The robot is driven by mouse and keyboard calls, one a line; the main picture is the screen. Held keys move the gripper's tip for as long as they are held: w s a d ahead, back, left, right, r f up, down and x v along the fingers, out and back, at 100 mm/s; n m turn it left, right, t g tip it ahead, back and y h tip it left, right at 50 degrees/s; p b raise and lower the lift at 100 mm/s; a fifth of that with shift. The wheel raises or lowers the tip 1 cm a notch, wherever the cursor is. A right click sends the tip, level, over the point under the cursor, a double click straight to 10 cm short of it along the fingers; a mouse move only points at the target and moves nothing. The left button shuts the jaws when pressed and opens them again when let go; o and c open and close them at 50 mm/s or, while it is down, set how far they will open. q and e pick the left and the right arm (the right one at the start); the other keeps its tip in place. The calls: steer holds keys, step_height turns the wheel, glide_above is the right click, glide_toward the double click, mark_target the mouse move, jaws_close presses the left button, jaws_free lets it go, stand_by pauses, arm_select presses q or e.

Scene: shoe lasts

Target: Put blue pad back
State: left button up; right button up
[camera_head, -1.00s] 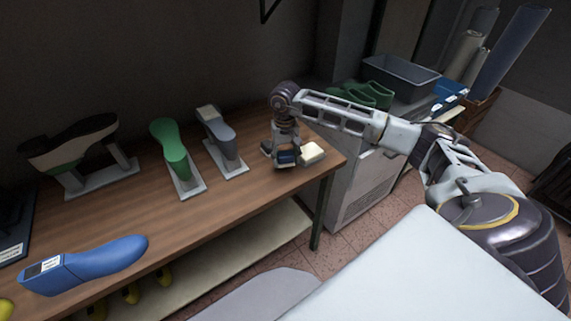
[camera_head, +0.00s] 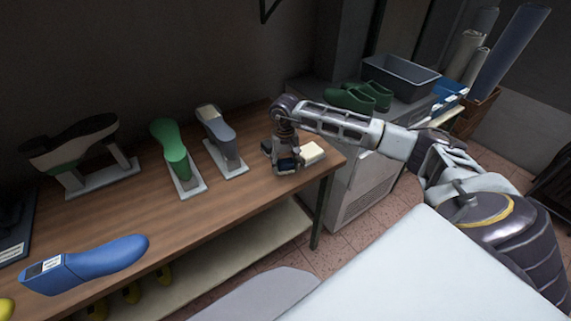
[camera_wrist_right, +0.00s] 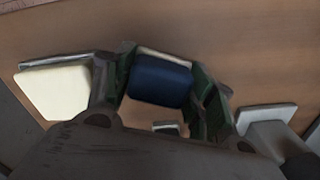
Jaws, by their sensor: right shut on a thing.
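The blue pad (camera_wrist_right: 160,80) is dark blue with a pale layer along its far edge. In the right wrist view it sits between the two fingers of my right gripper (camera_wrist_right: 158,100), which is shut on it. In the head view my right gripper (camera_head: 285,162) points down low over the right end of the table, and the pad (camera_head: 286,164) shows only in part between the fingers. I cannot tell whether it touches the table. A cream pad (camera_head: 311,152) lies just right of the gripper; it also shows in the right wrist view (camera_wrist_right: 52,90). My left gripper is not in view.
On the wooden table (camera_head: 225,205) stand a grey last (camera_head: 221,138), a green last (camera_head: 172,148) and a dark shoe on a stand (camera_head: 75,150). A blue last (camera_head: 95,262) lies front left. Green clogs (camera_head: 360,96) and a grey bin (camera_head: 402,78) are behind my arm.

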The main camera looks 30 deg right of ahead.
mark_target(285, 161)
steer(key=shift+f, duration=0.15)
steer(key=o, duration=1)
steer(key=shift+r, duration=0.2)
step_height(285, 161, up, 12)
steer(key=shift+b, duration=0.35)
stand_by(0.4)
